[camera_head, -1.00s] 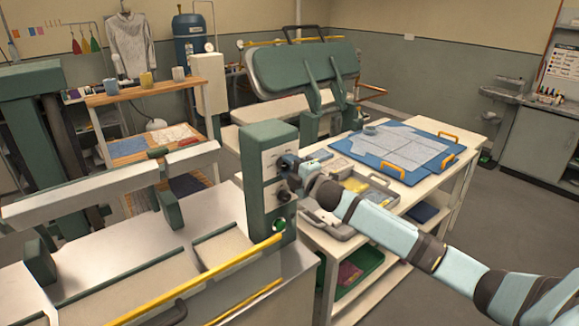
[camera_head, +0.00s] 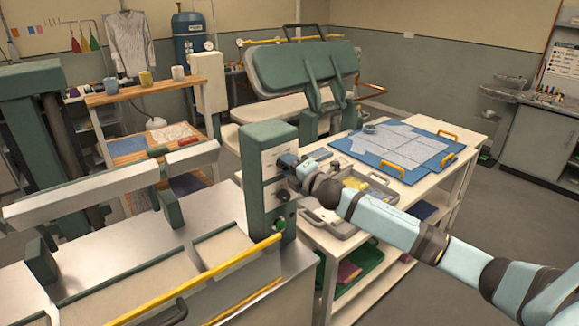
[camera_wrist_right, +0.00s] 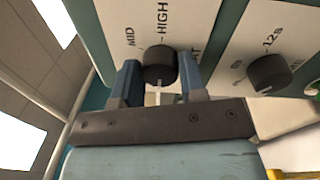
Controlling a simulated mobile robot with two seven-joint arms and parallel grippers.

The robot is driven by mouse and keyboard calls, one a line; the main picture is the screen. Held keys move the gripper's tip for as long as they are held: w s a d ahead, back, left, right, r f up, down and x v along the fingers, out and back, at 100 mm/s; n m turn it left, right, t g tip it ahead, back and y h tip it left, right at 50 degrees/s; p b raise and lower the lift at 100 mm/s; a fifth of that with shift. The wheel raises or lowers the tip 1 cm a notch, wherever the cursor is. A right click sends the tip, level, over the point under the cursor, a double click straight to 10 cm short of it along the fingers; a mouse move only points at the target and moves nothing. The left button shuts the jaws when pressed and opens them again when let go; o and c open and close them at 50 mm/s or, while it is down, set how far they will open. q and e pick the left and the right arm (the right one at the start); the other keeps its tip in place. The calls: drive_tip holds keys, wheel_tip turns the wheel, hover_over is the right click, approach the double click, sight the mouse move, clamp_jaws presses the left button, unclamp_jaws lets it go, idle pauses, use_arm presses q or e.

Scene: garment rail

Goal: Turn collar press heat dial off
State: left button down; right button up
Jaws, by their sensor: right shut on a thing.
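The collar press's green control box (camera_head: 268,138) stands at the right end of the press, with a pale panel on its face. My right gripper (camera_head: 284,163) is at the upper part of that panel. In the right wrist view, the right gripper (camera_wrist_right: 160,82) has one blue finger on each side of the black heat dial (camera_wrist_right: 160,65) and is shut on it. The dial's white mark points down in that picture, toward the gripper palm. MID and HIGH show beside the dial; the rest of its lettering is partly hidden. My left gripper is not in view.
A second black dial (camera_wrist_right: 270,72) with time marks sits beside the heat dial. A green button (camera_head: 279,224) is low on the box. A yellow rail (camera_head: 205,277) runs along the press front. A white table (camera_head: 460,137) with a blue board stands right of the box.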

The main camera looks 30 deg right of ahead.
drive_tip(key=shift+r, duration=0.1)
drive_tip(key=o, duration=0.9)
drive_tip(key=shift+s+d+f+b, duration=0.2)
drive_tip(key=shift+s+b, duration=0.45)
drive_tip(key=shift+s, duration=1.6)
drive_tip(key=shift+s+d+f+b, duration=0.1)
drive_tip(key=shift+s+d+b, duration=0.4)
drive_tip(key=shift+s, duration=1.8)
drive_tip(key=shift+s+d+f+b, duration=0.15)
drive_tip(key=shift+s+b, duration=0.65)
drive_tip(key=shift+s, duration=1.45)
drive_tip(key=shift+a, duration=0.1)
